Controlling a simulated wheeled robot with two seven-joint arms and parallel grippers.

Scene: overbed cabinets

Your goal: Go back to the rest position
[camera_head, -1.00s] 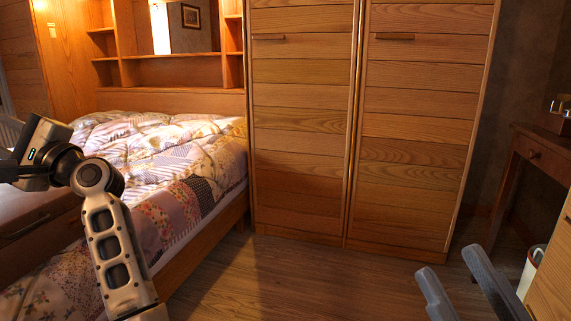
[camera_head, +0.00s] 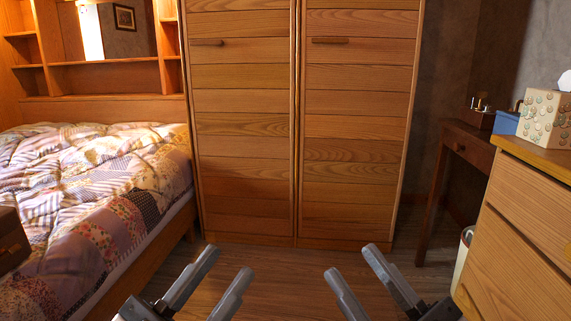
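My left gripper (camera_head: 222,268) is at the bottom of the head view, left of centre. Its two grey fingers are spread apart with nothing between them. My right gripper (camera_head: 354,259) is at the bottom, right of centre. Its two fingers are also apart and empty. Both grippers point forward over the wooden floor, in front of the wardrobe (camera_head: 296,130). The wardrobe's two doors are shut.
A bed (camera_head: 95,185) with a patchwork quilt is on the left. A chest of drawers (camera_head: 530,225) with a tissue box (camera_head: 546,119) on it stands at the right. A small desk (camera_head: 461,146) is behind it. The floor (camera_head: 290,268) between bed and chest is clear.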

